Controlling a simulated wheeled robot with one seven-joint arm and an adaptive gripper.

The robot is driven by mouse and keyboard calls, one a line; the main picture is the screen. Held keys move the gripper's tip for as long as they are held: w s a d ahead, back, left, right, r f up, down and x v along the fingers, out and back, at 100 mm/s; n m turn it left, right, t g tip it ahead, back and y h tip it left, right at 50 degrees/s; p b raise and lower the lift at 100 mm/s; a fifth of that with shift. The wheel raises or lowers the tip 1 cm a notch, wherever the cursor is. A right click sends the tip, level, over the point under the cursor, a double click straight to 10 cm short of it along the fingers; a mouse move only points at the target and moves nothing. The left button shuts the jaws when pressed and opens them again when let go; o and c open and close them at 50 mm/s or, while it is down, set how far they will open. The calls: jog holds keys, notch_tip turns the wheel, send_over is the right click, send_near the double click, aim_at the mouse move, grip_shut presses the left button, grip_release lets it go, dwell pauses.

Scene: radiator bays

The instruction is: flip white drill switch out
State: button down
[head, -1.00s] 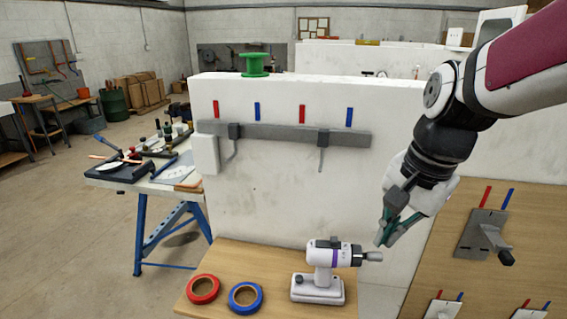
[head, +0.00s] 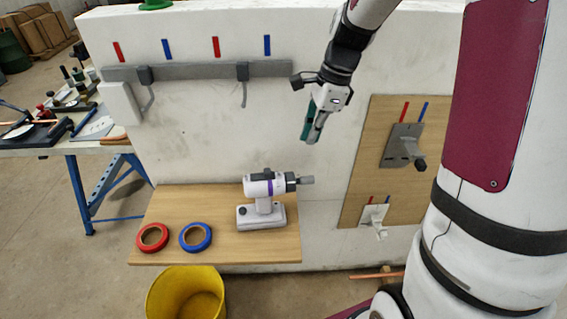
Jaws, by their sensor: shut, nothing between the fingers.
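The white drill (head: 263,197) stands upright on its base on a wooden shelf (head: 222,252), its dark chuck pointing right. It has a purple band around its body and a small dark piece on top. A dark round knob shows on its base. I cannot make out which part is the switch. My gripper (head: 308,138) is above and to the right of the drill, in front of the white wall, fingers pointing down. Its teal-padded fingers are shut and empty, and apart from the drill.
Red tape (head: 153,237) and blue tape (head: 195,237) lie left of the drill. A yellow bucket (head: 187,296) stands below the shelf. A grey rail (head: 195,71) with hooks runs along the wall. A wooden panel (head: 366,152) with fittings is at right. Open space lies above the drill.

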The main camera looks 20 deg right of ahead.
aim_at(270, 172)
jog(key=shift+f, duration=0.1)
jog(key=a+f, duration=0.1)
jog(key=f, duration=0.2)
jog(key=a+f+p, duration=0.1)
jog(key=a+f, duration=0.1)
jog(key=f, duration=0.1)
jog(key=w+a+f+p, duration=0.1)
jog(key=a+f, duration=0.1)
jog(key=f, duration=0.1)
jog(key=shift+a+f, duration=0.2)
jog(key=shift+a, duration=0.05)
jog(key=shift+w+a, duration=0.15)
jog(key=shift+a, duration=0.3)
jog(key=shift+w+a, duration=0.2)
jog(key=shift+a, duration=0.65)
jog(key=shift+w+a, duration=0.2)
jog(key=shift+a, duration=0.6)
